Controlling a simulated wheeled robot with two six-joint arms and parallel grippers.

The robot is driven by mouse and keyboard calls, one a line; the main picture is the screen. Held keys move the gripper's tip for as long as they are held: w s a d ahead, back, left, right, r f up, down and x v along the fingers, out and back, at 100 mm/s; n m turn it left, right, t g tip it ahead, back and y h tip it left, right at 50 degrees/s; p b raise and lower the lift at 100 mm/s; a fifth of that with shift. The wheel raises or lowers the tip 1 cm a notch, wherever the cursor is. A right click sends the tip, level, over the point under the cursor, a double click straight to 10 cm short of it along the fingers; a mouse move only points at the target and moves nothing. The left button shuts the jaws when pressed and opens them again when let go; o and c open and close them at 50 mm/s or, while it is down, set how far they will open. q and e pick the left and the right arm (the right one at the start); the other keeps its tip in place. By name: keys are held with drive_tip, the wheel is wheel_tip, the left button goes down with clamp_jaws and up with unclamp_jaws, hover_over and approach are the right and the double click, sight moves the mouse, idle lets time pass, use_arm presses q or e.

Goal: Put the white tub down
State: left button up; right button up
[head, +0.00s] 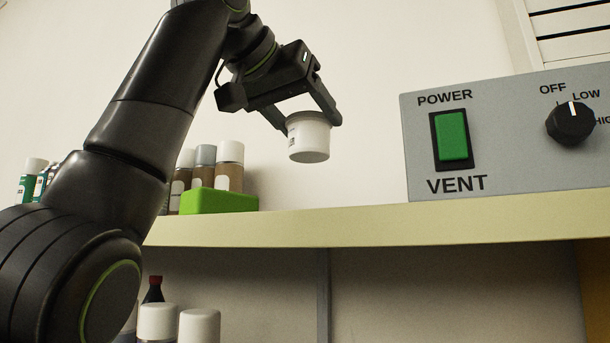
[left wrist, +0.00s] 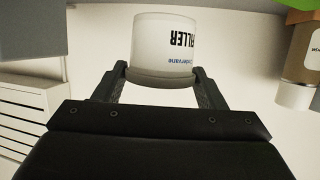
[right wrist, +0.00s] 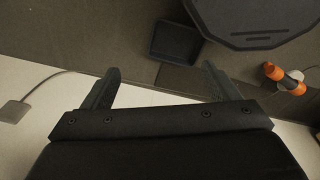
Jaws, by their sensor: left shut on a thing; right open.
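The white tub (head: 309,138) is held in the air above the yellowish shelf (head: 360,226), between the green block and the grey vent box. My left gripper (head: 312,122) is shut on the tub, with a finger on each side. The left wrist view also shows the tub (left wrist: 163,45) between the fingertips, its label reading "FILLER" upside down. The tub's base is clear of the shelf in the head view. My right gripper (right wrist: 158,80) is open and empty in the right wrist view.
A green block (head: 218,202) and several capped bottles (head: 229,165) stand on the shelf to the left. The grey vent box (head: 500,180) stands to the right. The shelf between them is clear.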

sight(301, 154)
use_arm(q)
drive_tip(key=f, duration=0.1)
drive_tip(key=w+f, duration=0.1)
drive_tip(key=d+f, duration=0.1)
drive_tip(key=shift+w+f, duration=0.3)
drive_tip(key=shift+f, duration=0.1)
drive_tip(key=shift+s+f, duration=0.1)
drive_tip(key=shift+f, duration=0.05)
drive_tip(key=shift+s+a+f, duration=0.25)
drive_tip(key=shift+f, duration=0.3)
drive_tip(key=shift+d+f, duration=0.15)
drive_tip(key=shift+f, duration=0.65)
drive_tip(key=shift+w+f, duration=0.2)
drive_tip(key=shift+f, duration=0.4)
drive_tip(key=shift+s, duration=0.15)
drive_tip(key=shift+f, duration=0.2)
drive_tip(key=o, duration=1.2)
use_arm(e)
drive_tip(key=shift+w+d, duration=0.75)
drive_tip(key=shift+w, duration=0.35)
